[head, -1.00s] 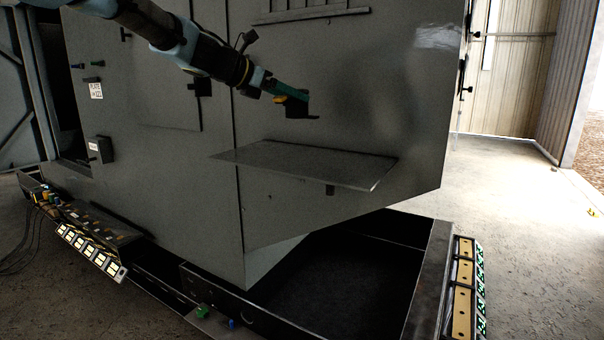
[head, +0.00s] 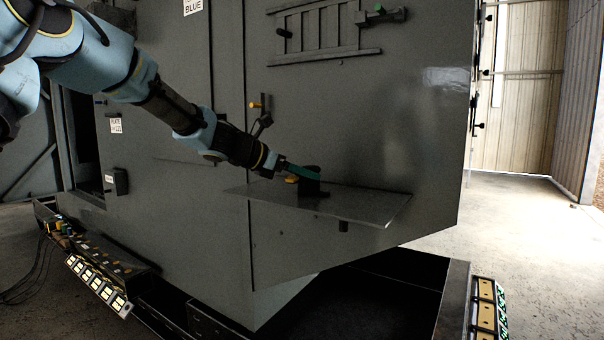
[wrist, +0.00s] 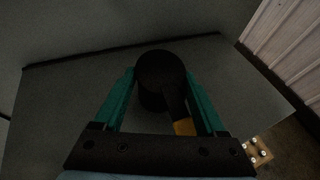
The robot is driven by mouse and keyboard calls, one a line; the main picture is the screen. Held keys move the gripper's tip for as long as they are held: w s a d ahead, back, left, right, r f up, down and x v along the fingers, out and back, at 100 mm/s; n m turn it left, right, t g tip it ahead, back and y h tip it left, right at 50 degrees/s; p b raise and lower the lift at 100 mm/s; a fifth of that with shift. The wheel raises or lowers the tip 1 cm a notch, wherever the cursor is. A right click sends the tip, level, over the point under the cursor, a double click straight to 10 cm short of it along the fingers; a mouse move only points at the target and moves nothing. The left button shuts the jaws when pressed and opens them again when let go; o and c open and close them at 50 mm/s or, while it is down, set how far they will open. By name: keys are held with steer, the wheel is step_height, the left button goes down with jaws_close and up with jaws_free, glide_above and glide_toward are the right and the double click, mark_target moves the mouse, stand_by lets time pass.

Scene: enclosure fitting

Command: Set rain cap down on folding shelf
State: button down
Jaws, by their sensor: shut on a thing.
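The rain cap (head: 311,181) is a dark, round piece with a flat base and a yellow-orange part on its near side. My gripper (head: 296,174), with green fingers, is shut on it. The cap is upright over the middle of the folding shelf (head: 365,206), a flat grey plate on the enclosure's side. Its base appears to be at the shelf surface; I cannot tell for sure whether it touches. In the wrist view the rain cap (wrist: 160,75) sits between the two green fingers, with the shelf (wrist: 55,110) below it.
The grey enclosure wall (head: 400,110) rises right behind the shelf. A slatted vent (head: 320,30) is above. The shelf's right part is bare. A dark open tray (head: 390,300) lies below.

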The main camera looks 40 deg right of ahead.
steer(key=shift+f, duration=0.15)
jaws_free()
steer(key=shift+r, duration=0.35)
steer(key=b+v, duration=0.2)
steer(key=v, duration=1)
steer(key=shift+f, duration=0.15)
